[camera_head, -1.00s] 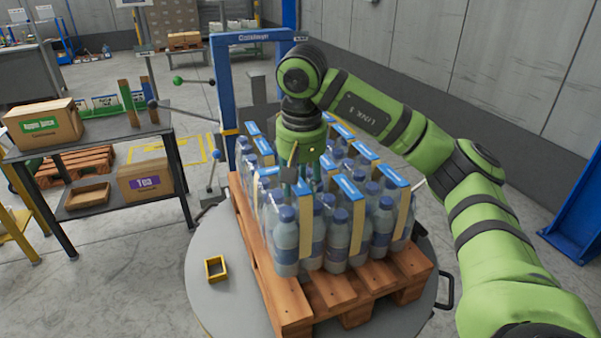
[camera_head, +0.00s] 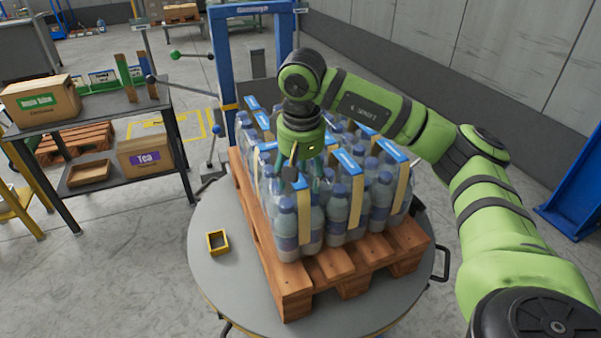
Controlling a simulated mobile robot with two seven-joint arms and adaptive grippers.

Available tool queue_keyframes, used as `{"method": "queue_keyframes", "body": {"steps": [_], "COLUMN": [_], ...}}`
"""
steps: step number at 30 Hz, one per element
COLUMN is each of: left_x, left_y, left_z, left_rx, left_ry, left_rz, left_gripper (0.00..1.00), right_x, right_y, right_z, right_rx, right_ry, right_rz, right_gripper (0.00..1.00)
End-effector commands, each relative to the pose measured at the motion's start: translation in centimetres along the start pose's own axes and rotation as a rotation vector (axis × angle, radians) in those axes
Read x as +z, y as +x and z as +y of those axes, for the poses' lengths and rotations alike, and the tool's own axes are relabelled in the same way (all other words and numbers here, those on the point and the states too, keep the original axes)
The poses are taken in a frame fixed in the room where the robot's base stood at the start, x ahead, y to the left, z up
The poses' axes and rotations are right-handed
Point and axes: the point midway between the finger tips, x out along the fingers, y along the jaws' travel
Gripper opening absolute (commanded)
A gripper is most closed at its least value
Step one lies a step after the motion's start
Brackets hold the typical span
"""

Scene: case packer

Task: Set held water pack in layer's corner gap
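The held water pack (camera_head: 286,222) is a clear-wrapped group of blue-capped bottles with a tan band, at the front left corner of the layer on the wooden pallet (camera_head: 290,290). My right gripper (camera_head: 304,180) points down at the top of this pack and appears shut on it; its fingertips are small and partly lost among the bottles. The pack stands upright beside the neighbouring water packs (camera_head: 385,200). I cannot tell whether its base touches the pallet or whether a thin gap remains at its side. My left gripper is out of view.
The pallet sits on a round grey turntable (camera_head: 225,285) with a small yellow box (camera_head: 217,242) on it. A blue frame (camera_head: 228,75) stands behind. At left a shelf carries an apple juice carton (camera_head: 40,100) and a tea carton (camera_head: 146,157).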

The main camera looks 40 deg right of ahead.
Motion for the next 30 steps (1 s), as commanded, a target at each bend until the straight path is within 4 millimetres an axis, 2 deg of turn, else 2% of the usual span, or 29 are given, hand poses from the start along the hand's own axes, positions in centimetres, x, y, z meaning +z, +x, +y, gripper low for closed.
{"method": "queue_keyframes", "body": {"steps": [5,8,10,15,21,25,30], "left_x": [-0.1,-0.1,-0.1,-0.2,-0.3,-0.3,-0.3], "left_y": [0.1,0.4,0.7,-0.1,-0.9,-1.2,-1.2], "left_z": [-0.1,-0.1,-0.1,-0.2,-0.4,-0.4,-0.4], "left_rx": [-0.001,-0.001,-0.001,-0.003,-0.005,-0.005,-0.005], "left_ry": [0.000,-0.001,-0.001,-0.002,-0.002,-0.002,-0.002], "left_rz": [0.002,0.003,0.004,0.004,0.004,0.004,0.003], "left_gripper": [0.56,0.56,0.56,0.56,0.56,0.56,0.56], "right_x": [0.0,-0.1,-0.1,-0.1,-0.1,-0.1,0.0], "right_y": [-0.6,-1.9,-3.2,-7.5,-10.6,-11.6,-12.0], "right_z": [0.0,-0.1,-0.1,0.0,0.0,0.0,0.0], "right_rx": [-0.001,-0.003,-0.003,-0.001,-0.001,0.000,0.000], "right_ry": [0.000,0.000,0.000,0.000,-0.001,-0.001,-0.001], "right_rz": [0.001,0.003,0.005,0.005,0.002,0.000,-0.001], "right_gripper": [0.63,0.63,0.63,0.63,0.63,0.63,0.63]}}
